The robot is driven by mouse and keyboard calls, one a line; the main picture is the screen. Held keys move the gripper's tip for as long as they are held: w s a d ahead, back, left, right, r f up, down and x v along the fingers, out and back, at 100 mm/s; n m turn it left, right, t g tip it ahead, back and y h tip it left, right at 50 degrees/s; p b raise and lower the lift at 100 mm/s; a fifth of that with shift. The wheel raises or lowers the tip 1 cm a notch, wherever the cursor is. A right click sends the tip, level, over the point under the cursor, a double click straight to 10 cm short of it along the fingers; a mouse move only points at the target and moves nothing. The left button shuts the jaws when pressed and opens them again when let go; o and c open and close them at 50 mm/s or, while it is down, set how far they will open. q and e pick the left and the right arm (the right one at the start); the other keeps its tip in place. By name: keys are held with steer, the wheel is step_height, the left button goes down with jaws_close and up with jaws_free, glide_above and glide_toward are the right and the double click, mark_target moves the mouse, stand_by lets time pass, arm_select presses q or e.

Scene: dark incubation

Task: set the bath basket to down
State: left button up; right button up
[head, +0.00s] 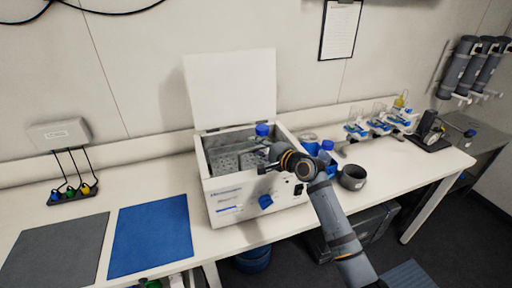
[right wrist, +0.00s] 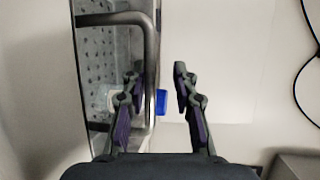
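The water bath (head: 232,205) is a white box on the bench with its lid (head: 232,88) raised. Inside is the grey perforated bath basket (head: 226,163), which also shows at the left of the right wrist view (right wrist: 95,55) with its bent bar handle (right wrist: 150,55). I cannot tell the basket's exact height. My right gripper (head: 266,160) is over the bath's right part and hides some of the basket. In the right wrist view its fingers (right wrist: 157,92) are apart, with the handle bar appearing between them; contact is not visible. My left gripper is not in view.
A blue-capped bottle (head: 262,130) stands at the bath's back. Right of the bath are a blue-capped bottle (head: 326,150) and a dark round container (head: 352,177). A blue mat (head: 150,236) and grey mat (head: 55,252) lie left. The bench's front edge is close.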

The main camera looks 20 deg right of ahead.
steer(key=shift+r, duration=0.1)
steer(key=v, duration=1.1)
steer(key=shift+s+d, duration=0.15)
steer(key=shift+s, duration=0.15)
steer(key=shift+s, duration=0.1)
